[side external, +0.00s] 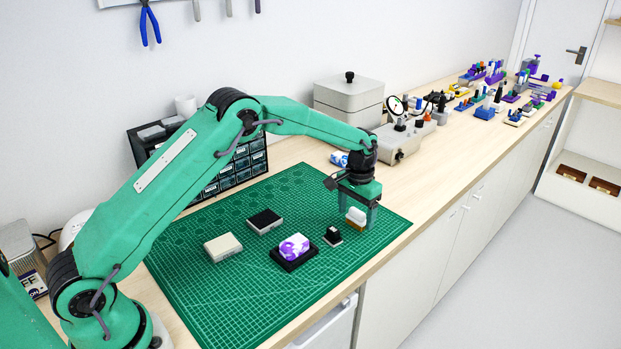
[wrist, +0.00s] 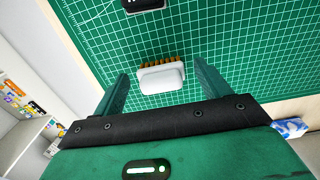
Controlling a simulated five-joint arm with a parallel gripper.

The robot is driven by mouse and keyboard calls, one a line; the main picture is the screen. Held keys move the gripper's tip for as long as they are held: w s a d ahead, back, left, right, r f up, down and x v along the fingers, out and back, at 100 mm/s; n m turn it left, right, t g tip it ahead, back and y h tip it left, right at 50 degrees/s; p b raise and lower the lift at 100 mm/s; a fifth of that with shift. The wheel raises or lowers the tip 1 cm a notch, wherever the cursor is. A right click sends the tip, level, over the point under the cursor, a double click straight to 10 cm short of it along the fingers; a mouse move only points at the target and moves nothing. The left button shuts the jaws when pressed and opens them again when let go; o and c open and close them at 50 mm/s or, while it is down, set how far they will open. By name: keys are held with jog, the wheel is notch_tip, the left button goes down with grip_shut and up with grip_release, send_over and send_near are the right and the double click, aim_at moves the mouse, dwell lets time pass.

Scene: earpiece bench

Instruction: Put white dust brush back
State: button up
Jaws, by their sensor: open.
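The white dust brush (side external: 356,215) has a white body and orange-brown bristles. It is on the green cutting mat (side external: 215,305) near the mat's right edge. In the wrist view the brush (wrist: 162,79) lies between my fingers, with the bristles away from my palm. My gripper (side external: 358,208) is open, with a finger on each side of the brush. In the wrist view my gripper (wrist: 163,88) shows a gap on both sides, so it does not hold the brush. Whether the bristles touch the mat is hard to tell.
On the mat are a small black-and-white block (side external: 332,236), a purple-and-white case on a black base (side external: 294,247), a dark-topped box (side external: 264,221) and a cream box (side external: 223,247). A drawer cabinet (side external: 238,170) stands behind. A blue-and-white item (side external: 339,158) lies beyond the mat.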

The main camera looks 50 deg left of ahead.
aim_at(355, 212)
notch_tip(355, 212, up, 11)
dwell(0.5)
jog(key=shift+r, duration=0.15)
dwell(0.4)
jog(key=s+a+r+t, duration=0.2)
jog(key=s+r+t, duration=0.1)
jog(key=s+r, duration=1.35)
jog(key=s+f+t, duration=0.1)
jog(key=s+f, duration=0.1)
jog(key=s, duration=0.8)
jog(key=s+f+t, duration=0.1)
jog(key=s+f, duration=0.2)
jog(key=s, duration=0.7)
jog(key=shift+s+a+f+t, duration=0.15)
jog(key=shift+s+a+t, duration=0.15)
jog(key=shift+a, duration=0.15)
